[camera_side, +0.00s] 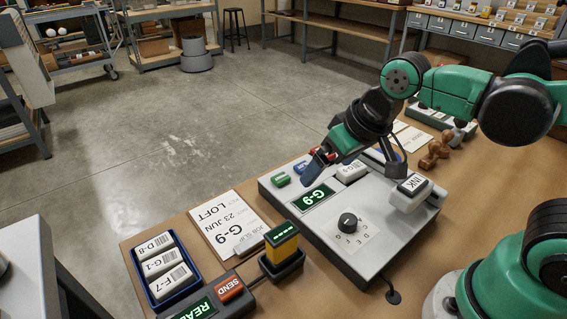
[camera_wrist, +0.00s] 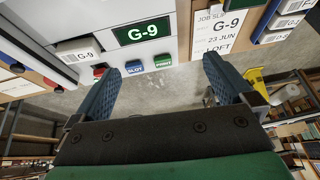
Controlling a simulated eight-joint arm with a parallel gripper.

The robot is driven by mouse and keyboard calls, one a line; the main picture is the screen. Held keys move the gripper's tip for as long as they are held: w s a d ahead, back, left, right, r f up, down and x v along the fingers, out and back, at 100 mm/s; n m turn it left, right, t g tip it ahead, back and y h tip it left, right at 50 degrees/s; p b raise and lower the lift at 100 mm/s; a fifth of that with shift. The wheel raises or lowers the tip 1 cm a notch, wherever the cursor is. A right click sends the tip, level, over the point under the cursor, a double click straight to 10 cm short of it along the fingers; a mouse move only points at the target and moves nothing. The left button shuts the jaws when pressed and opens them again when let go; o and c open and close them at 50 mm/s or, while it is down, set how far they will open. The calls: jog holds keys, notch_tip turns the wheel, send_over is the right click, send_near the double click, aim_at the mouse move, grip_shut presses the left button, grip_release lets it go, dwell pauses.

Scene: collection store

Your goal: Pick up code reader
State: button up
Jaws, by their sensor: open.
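The code reader (camera_side: 281,243), a yellow block with a dark green top, stands upright in a dark cradle (camera_side: 283,268) near the front of the bench in the side view. I cannot make it out in the wrist view. My gripper (camera_side: 318,165) is above the far edge of the grey console (camera_side: 330,232), behind and to the right of the reader, well apart from it. In the wrist view, the blue fingers (camera_wrist: 163,85) are spread with nothing between them.
Left of the console lie a job slip board (camera_side: 228,226) and a blue tray (camera_side: 183,293) of labelled blocks. The console carries a black knob (camera_side: 347,222) and a white INK block (camera_side: 411,187).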

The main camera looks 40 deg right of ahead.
aim_at(282, 232)
jog(key=a+f+g, duration=0.1)
jog(key=a, duration=0.2)
jog(key=a+f+g, duration=0.1)
jog(key=a+g, duration=0.1)
jog(key=a, duration=0.1)
jog(key=a+f+g, duration=0.2)
jog(key=a, duration=0.2)
jog(key=shift+s+h, duration=0.3)
jog(key=shift+s, duration=0.1)
jog(key=shift+f, duration=2.8)
jog(key=c, duration=1.4)
